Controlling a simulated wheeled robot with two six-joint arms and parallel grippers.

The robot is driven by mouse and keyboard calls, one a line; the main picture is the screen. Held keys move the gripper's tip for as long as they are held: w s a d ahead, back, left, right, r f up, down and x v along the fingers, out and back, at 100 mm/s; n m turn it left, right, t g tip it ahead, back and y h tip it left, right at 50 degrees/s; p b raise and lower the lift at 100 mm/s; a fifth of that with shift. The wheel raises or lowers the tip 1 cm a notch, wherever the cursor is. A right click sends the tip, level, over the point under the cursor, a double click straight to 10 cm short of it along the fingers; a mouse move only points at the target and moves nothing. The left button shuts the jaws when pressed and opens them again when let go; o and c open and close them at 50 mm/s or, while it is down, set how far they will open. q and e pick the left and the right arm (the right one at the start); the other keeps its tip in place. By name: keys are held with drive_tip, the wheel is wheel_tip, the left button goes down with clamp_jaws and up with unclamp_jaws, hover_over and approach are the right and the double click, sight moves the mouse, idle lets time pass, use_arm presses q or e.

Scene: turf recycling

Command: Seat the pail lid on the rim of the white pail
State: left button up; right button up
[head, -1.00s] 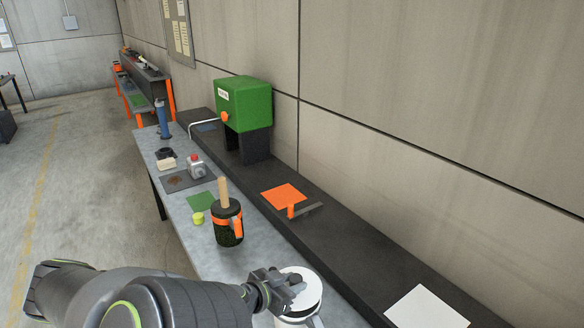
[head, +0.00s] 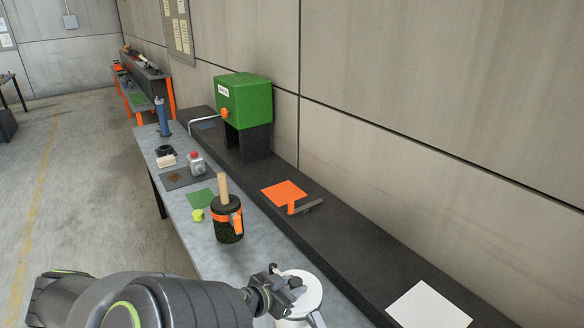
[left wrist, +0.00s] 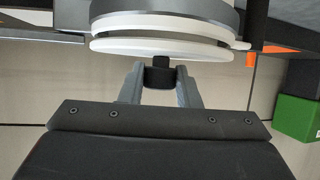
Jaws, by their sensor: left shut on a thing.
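The white pail (head: 312,319) stands at the bottom of the head view, on the near end of the grey bench. The white pail lid (head: 306,287) lies over its mouth, and my left gripper (head: 284,281) is at the lid's top. In the left wrist view my left gripper (left wrist: 160,78) is shut on the lid's black knob (left wrist: 160,60). There the lid (left wrist: 160,48) appears as a thin white disc close to the pail's rim (left wrist: 243,44), with a dark line between them on part of the edge. Full contact cannot be told. My right gripper is not in view.
A black container with orange bands (head: 228,226) and a wooden handle stands farther along the bench. A yellow-green object (head: 197,215) lies beside it. A dark raised ledge runs along the wall, with a white sheet (head: 428,305), an orange square (head: 283,194) and a green machine (head: 245,100).

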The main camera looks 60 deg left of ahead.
use_arm(q)
drive_tip(key=shift+f, duration=0.25)
idle(0.4)
drive_tip(key=o, duration=1.4)
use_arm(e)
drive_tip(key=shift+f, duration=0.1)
